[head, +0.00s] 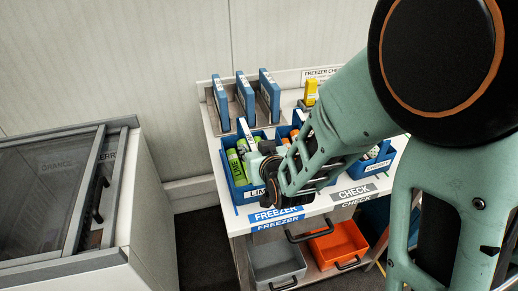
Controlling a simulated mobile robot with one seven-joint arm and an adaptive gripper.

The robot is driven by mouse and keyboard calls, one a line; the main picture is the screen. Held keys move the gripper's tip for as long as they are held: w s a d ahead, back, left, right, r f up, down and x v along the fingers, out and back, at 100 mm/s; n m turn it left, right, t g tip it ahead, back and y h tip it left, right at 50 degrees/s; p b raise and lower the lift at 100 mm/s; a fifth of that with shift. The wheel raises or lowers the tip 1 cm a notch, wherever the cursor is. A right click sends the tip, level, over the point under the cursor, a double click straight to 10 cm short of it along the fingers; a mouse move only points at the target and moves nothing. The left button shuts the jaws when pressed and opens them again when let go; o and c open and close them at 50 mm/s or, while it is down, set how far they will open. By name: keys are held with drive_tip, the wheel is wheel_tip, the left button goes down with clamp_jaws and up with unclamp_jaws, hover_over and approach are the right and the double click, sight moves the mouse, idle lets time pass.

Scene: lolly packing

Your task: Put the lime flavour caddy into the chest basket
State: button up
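The lime flavour caddy (229,183) is a blue open bin on the white table, with green lime packs (238,166) in it and a label reading "LIM", the rest covered. A pale upright piece (246,134) rises from it. My gripper (262,168) is at the caddy's right side and hides part of it. Its fingertips are too small and covered to show whether it is open, shut or touching the caddy. The chest freezer (150,225) stands at the left. Labels reading "ORANGE" and "ERRY" show inside; no separate basket is clearly visible.
Other blue caddies (372,166) stand to the right, partly behind my arm. Blue upright panels (246,98) and a yellow device (311,92) are at the table's back. Grey (276,263) and orange (338,243) bins sit below. Dark floor separates freezer and table.

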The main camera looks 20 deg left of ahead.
sight(250, 142)
drive_tip(key=shift+p+x, duration=0.75)
drive_tip(key=shift+x, duration=1.85)
drive_tip(key=shift+w+r, duration=0.15)
drive_tip(key=shift+r, duration=0.05)
drive_tip(key=shift+c, duration=0.2)
clamp_jaws()
drive_tip(key=shift+r, duration=0.1)
